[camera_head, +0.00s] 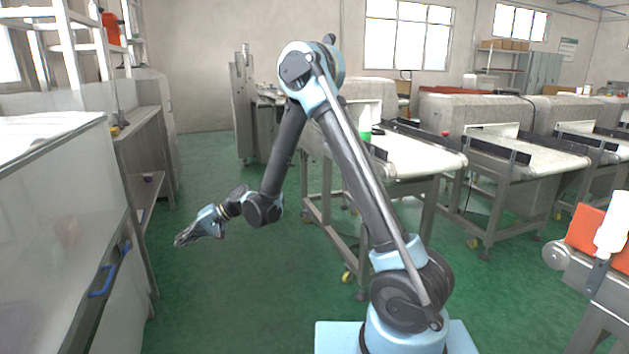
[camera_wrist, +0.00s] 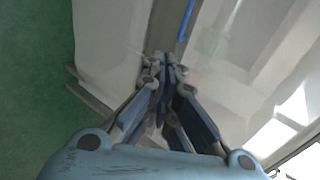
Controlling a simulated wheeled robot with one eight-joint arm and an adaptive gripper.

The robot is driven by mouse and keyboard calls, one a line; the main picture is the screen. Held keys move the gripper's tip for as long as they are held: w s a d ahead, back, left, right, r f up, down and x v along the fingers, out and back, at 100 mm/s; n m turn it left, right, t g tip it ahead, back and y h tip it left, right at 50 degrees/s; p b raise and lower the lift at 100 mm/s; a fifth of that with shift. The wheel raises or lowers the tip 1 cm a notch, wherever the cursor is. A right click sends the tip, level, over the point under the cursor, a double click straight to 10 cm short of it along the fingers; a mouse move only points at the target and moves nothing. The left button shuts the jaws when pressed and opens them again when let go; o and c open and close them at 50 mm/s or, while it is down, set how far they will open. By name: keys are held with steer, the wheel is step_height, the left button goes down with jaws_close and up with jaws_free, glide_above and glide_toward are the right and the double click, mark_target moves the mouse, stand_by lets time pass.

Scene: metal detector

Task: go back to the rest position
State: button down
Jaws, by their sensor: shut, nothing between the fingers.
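My gripper (camera_head: 184,240) hangs at the end of my arm, left of the middle in the head view. It is in the air in front of the grey cabinet's side and points left and slightly down. In the wrist view my gripper (camera_wrist: 164,62) shows its fingers drawn together, with nothing held between them. My arm is bent, with its elbow high.
A grey cabinet (camera_head: 60,215) with a blue handle (camera_head: 103,280) stands at the left, close to my gripper. Conveyor machines (camera_head: 420,155) stand at the centre and right.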

steer(key=w+d+r+t+h, duration=0.15)
steer(key=d+r, duration=0.25)
steer(key=d, duration=0.7)
steer(key=w+d+r+m+t+h, duration=0.1)
steer(key=d+r+t, duration=0.15)
steer(key=d, duration=0.85)
steer(key=w+d+r+t+h, duration=0.15)
steer(key=d+r, duration=0.35)
steer(key=d, duration=0.6)
steer(key=s+d+f+m+h, duration=0.1)
steer(key=s+d+f+h, duration=0.1)
steer(key=s+d, duration=0.4)
steer(key=s+d+f+m+h, duration=0.1)
steer(key=s+d, duration=0.5)
steer(key=d, duration=0.8)
steer(key=s+d+f+h, duration=0.3)
steer(key=s+d, duration=0.3)
steer(key=d, duration=0.5)
steer(key=shift+s+f+m+h, duration=0.15)
steer(key=shift+s+m+h, duration=0.25)
steer(key=shift+h, duration=0.4)
steer(key=shift+a, duration=0.1)
